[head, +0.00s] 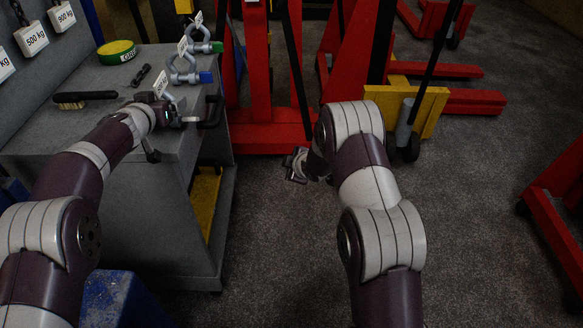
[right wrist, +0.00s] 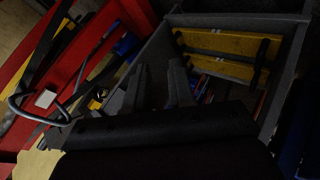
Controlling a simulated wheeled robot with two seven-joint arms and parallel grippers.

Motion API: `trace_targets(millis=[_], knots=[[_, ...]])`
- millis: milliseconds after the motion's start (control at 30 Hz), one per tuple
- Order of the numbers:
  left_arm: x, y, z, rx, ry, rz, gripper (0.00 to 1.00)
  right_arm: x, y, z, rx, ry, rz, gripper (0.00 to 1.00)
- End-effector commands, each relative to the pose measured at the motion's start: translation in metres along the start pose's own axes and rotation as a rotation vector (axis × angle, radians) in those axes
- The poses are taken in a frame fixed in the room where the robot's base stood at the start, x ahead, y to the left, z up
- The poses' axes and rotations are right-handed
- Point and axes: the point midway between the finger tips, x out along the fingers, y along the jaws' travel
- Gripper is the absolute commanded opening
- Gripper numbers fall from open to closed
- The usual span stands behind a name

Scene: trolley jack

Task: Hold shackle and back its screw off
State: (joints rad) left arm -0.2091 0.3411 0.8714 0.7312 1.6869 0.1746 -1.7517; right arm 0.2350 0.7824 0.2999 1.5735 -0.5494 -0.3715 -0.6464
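Two grey bow shackles stand upright on the grey cart top in the head view. One has a green pin end (head: 200,40), the other a blue one (head: 183,70); both carry white tags. My left gripper (head: 176,113) is at the cart's right edge, next to a dark bow-shaped piece (head: 214,112) that juts past the edge. A white tag (head: 160,84) shows just behind it. Whether its fingers are shut on that piece is unclear. My right gripper (head: 297,165) is off the cart, over the floor. In the right wrist view its fingers (right wrist: 158,88) are apart and empty.
A brush (head: 85,97), a small black tool (head: 141,75) and a green-yellow tin (head: 117,52) lie on the cart (head: 60,130). Red lifting equipment (head: 265,110) stands behind. Open floor (head: 270,240) lies between cart and right arm.

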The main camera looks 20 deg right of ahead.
Motion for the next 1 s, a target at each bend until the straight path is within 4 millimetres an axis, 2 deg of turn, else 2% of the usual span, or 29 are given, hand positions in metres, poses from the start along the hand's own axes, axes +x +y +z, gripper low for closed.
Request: trace_targets(millis=[33, 333, 367, 400, 467, 600, 667, 767, 800, 867, 900, 1000], knots=[[0.003, 0.0, 0.011, -0.004, -0.018, -0.001, 0.31, 0.002, -0.004, 0.002, 0.004, -0.004, -0.006, 0.23], [0.003, 0.0, 0.011, -0.004, -0.018, -0.001, 0.31, 0.003, -0.007, 0.003, 0.01, -0.007, -0.011, 0.23], [0.003, 0.0, 0.011, -0.004, -0.018, -0.001, 0.31, 0.003, -0.007, 0.003, 0.009, -0.007, -0.011, 0.3], [0.003, 0.0, 0.011, -0.004, -0.018, -0.001, 0.31, 0.003, -0.007, 0.003, 0.009, -0.007, -0.01, 0.43], [0.003, 0.0, 0.011, -0.004, -0.018, -0.001, 0.31, 0.003, -0.007, 0.003, 0.009, -0.006, -0.01, 0.62], [0.003, 0.0, 0.011, -0.004, -0.018, -0.001, 0.31, 0.01, -0.014, 0.015, -0.006, 0.003, -0.016, 0.64], [0.002, 0.0, 0.011, -0.004, -0.018, -0.001, 0.31, 0.014, -0.006, 0.0, -0.118, 0.097, 0.031, 0.64], [0.003, 0.0, 0.011, -0.004, -0.018, -0.001, 0.31, 0.009, 0.007, -0.043, -0.451, 0.334, 0.185, 0.64], [0.003, 0.0, 0.011, -0.004, -0.018, -0.001, 0.31, 0.001, 0.011, -0.064, -0.602, 0.437, 0.274, 0.64], [0.003, 0.0, 0.011, -0.004, -0.018, -0.001, 0.31, -0.017, 0.013, -0.093, -0.817, 0.581, 0.427, 0.64], [0.003, 0.0, 0.011, -0.004, -0.018, -0.001, 0.31, -0.032, 0.012, -0.11, -0.946, 0.665, 0.54, 0.64], [0.003, 0.0, 0.011, -0.003, -0.018, -0.001, 0.31, -0.073, 0.009, -0.141, -1.194, 0.822, 0.836, 0.64]])
